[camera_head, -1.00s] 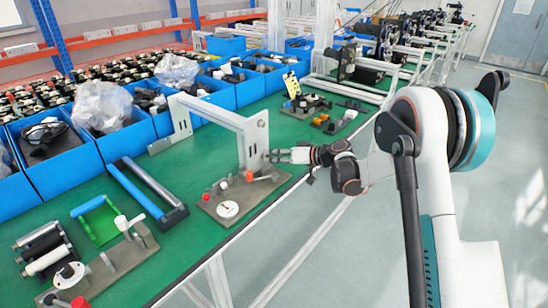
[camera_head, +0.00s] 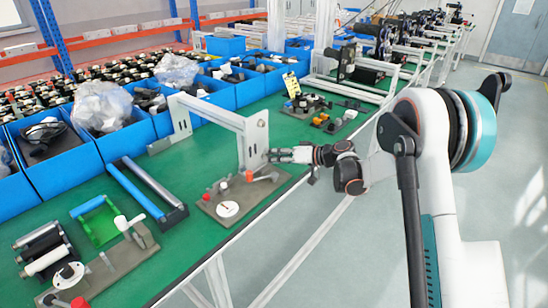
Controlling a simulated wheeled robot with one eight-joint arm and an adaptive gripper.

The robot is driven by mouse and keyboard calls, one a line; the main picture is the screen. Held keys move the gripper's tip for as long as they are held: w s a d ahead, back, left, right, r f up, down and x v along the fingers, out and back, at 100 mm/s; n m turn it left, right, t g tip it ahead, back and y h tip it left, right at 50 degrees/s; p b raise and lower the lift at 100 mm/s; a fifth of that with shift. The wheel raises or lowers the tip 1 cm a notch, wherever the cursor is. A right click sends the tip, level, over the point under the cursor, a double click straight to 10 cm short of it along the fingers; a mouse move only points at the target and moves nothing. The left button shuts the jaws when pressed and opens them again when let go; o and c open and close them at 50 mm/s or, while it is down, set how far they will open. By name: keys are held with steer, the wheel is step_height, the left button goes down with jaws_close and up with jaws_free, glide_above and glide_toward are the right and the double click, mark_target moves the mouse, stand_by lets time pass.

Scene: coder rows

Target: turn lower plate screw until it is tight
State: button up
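My gripper (camera_head: 275,155) reaches in from the right, low over the front edge of the green bench. Its fingertips are close to the upright of a grey bracket frame (camera_head: 222,122), just above a grey plate (camera_head: 243,198). The plate carries a white round dial (camera_head: 228,209), a red knob (camera_head: 206,197) and an orange-red part (camera_head: 249,176) at the foot of the upright. No lower plate screw can be made out at this size; the fingers may hide it. Whether the fingers are open or shut is too small to tell.
A blue-and-black roller frame (camera_head: 147,190) lies left of the plate. A second fixture (camera_head: 110,265) with a white dial is at the front left. Blue bins (camera_head: 226,95) line the back of the bench. Small fixtures (camera_head: 335,120) stand to the right.

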steer(key=v, duration=1.1)
steer(key=shift+d, duration=0.15)
steer(key=shift+r, duration=0.1)
steer(key=s+d+r+m+h, duration=0.25)
steer(key=s+r, duration=0.25)
steer(key=s, duration=0.4)
steer(key=s+d+r+m+h, duration=0.1)
steer(key=s+r+h, duration=0.35)
steer(key=s, duration=0.45)
steer(key=s+d+f+m+h, duration=0.1)
steer(key=s+d+h, duration=0.2)
steer(key=s, duration=0.7)
steer(key=s+d+f+m+t+h, duration=0.1)
steer(key=s+d+h, duration=0.2)
steer(key=s, duration=0.8)
steer(key=d, duration=0.2)
steer(key=shift+s+d, duration=0.25)
steer(key=shift+d, duration=0.15)
steer(key=shift+c, duration=0.6)
